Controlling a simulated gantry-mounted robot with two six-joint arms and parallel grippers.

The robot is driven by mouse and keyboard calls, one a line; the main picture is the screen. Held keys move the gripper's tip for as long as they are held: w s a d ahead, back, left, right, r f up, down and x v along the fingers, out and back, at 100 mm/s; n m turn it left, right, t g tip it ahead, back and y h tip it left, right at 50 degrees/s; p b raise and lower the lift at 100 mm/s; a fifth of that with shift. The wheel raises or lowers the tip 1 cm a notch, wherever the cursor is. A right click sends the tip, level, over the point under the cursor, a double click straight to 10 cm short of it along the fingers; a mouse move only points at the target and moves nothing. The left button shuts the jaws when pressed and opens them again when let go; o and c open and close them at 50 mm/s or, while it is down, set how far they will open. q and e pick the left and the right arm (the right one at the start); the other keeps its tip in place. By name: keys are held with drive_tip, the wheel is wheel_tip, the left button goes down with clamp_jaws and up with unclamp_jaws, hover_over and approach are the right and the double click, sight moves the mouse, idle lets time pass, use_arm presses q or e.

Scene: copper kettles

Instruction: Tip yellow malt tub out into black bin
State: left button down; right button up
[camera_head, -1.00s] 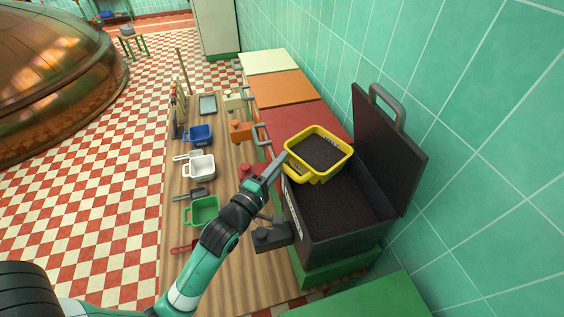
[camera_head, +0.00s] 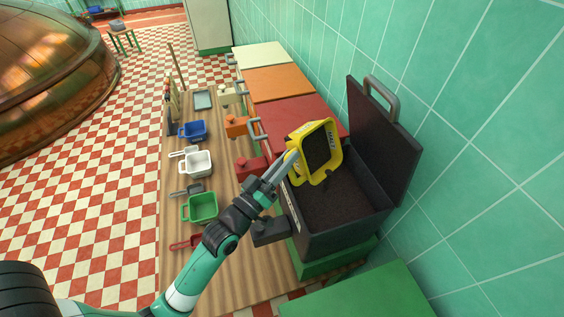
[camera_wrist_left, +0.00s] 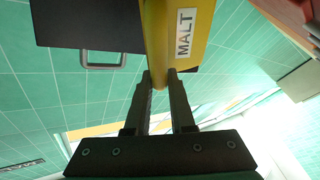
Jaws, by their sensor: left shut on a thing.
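The yellow malt tub (camera_head: 316,152) is above the far part of the open black bin (camera_head: 345,232). It is tilted on its side with its mouth turned toward the right, and dark malt shows inside it. Some dark stuff is at its lower rim, over the bin. The bin's lid (camera_head: 382,148) stands open against the wall side, and dark grain covers the bin's inside. My left gripper (camera_head: 288,162) is shut on the tub's handle side. In the left wrist view the tub (camera_wrist_left: 196,30) with its MALT label sits between my fingers (camera_wrist_left: 160,90). My right gripper is not in view.
Red, orange and cream lidded bins (camera_head: 285,85) stand in a row beyond. A wooden bench (camera_head: 222,270) at left holds blue (camera_head: 194,131), white (camera_head: 198,163) and green (camera_head: 203,207) tubs, with scoops. The tiled wall is close on the right.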

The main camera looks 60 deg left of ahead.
sight(300, 179)
use_arm(q)
drive_tip(key=d+m+h+b, duration=0.1)
drive_tip(key=m+b, duration=0.1)
drive_tip(key=d+f+m+h+b, duration=0.1)
drive_tip(key=d+m+b, duration=0.1)
drive_tip(key=m+b, duration=0.1)
drive_tip(key=w+d+f+m+t+h+b, duration=0.1)
drive_tip(key=m+b, duration=0.1)
drive_tip(key=m, duration=0.1)
drive_tip(key=shift+d+f, duration=0.25)
drive_tip(key=shift+d, duration=0.1)
drive_tip(key=shift+d+f+m+b, duration=0.15)
drive_tip(key=shift+d+m+b, duration=0.2)
drive_tip(key=shift+m+b, duration=0.25)
drive_tip(key=shift+w+d+m+h, duration=0.15)
drive_tip(key=shift+d+m+h, duration=0.45)
drive_tip(key=shift+m, duration=0.3)
idle(1.8)
